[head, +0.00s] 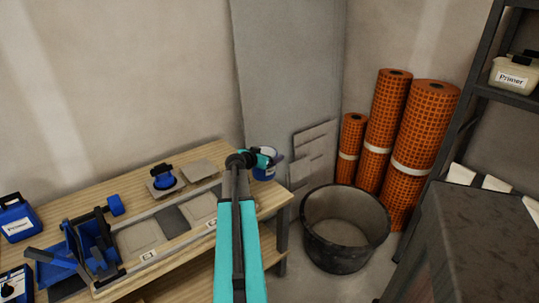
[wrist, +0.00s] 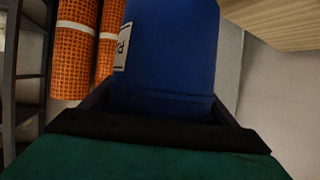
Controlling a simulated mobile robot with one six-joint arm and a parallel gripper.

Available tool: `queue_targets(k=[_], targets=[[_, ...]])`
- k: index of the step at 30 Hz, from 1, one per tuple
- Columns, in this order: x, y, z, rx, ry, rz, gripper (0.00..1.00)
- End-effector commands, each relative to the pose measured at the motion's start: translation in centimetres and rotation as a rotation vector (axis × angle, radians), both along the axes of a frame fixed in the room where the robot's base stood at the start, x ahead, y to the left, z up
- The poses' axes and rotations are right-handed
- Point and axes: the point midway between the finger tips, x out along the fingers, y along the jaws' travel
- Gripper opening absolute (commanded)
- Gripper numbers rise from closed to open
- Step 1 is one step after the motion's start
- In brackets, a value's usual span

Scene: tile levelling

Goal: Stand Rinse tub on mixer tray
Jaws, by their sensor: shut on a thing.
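My gripper (head: 268,158) is at the far right corner of the wooden bench, shut on a blue tub (head: 264,173). In the wrist view the tub (wrist: 168,50) fills the space between the jaws, with a white label on its left side. Only part of the label's lettering shows, so I cannot read its name. Part of the tub is hidden behind the gripper in the head view. I cannot tell whether it touches the bench. No thing is clearly marked as the mixer tray.
A large black bucket (head: 345,258) stands on the floor. Orange mat rolls (head: 425,140), a dark cabinet (head: 470,235) and a shelf (head: 510,95) are right.

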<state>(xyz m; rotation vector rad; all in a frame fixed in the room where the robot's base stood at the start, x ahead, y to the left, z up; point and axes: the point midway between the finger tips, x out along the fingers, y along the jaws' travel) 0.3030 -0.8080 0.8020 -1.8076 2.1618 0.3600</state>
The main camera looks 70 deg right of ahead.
Motion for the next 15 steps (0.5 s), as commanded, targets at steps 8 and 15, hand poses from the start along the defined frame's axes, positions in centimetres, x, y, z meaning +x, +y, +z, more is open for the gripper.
queue_targets(k=[8, 15], targets=[[0.1, 0.0, 0.1, -0.002, 0.001, 0.001, 0.41], [2.4, 1.0, 0.5, -0.002, 0.000, 0.039, 0.41]])
